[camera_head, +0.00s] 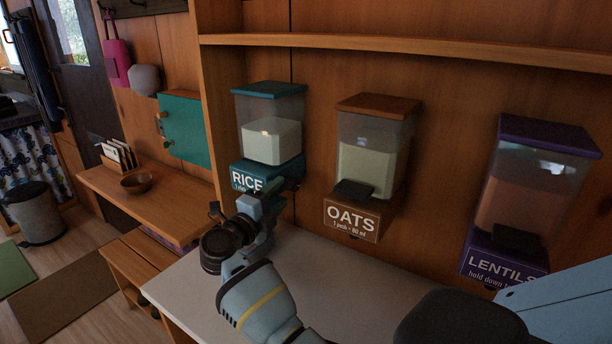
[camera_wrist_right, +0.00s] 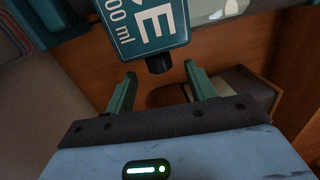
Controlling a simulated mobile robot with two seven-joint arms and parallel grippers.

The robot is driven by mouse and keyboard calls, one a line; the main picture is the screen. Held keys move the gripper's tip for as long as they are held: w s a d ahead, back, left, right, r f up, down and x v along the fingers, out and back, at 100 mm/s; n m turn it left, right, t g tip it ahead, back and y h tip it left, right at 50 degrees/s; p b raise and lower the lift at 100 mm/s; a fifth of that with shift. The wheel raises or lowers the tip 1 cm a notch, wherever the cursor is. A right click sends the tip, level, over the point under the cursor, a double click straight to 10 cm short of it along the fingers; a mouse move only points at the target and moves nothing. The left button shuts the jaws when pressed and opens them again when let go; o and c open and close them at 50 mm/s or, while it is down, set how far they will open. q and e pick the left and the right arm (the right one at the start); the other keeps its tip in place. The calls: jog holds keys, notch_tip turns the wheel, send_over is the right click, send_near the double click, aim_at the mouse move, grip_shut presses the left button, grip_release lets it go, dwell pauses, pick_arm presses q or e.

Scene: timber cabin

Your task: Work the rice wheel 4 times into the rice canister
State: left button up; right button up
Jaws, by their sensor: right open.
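The rice dispenser (camera_head: 271,135) is on the wooden wall, with a teal lid, a clear hopper part full of white grains and a teal RICE label (camera_head: 244,180). My right gripper (camera_head: 268,203) is in front of its lower part and covers some of the label. In the right wrist view my right gripper (camera_wrist_right: 161,88) is open, with nothing between its fingers. The dark round spout (camera_wrist_right: 158,64) under the teal label (camera_wrist_right: 147,30) is just beyond the fingertips. I cannot make out the rice wheel clearly. I see no rice canister. My left gripper is out of view.
The oats dispenser (camera_head: 370,150) and the purple lentils dispenser (camera_head: 533,180) hang to the right. A pale counter (camera_head: 335,275) below looks clear. A lower wooden bench (camera_head: 165,195) with a bowl (camera_head: 137,183) is at left. A shelf (camera_head: 420,52) runs above.

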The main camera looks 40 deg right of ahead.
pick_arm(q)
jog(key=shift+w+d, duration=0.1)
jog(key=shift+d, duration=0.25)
pick_arm(e)
jog(key=shift+d+g, duration=0.4)
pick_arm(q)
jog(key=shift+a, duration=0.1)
pick_arm(e)
jog(key=shift+w+d+r, duration=0.15)
jog(key=shift+d, duration=0.25)
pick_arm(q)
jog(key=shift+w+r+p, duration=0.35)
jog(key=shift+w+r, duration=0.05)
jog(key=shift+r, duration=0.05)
pick_arm(e)
jog(key=x, duration=0.7)
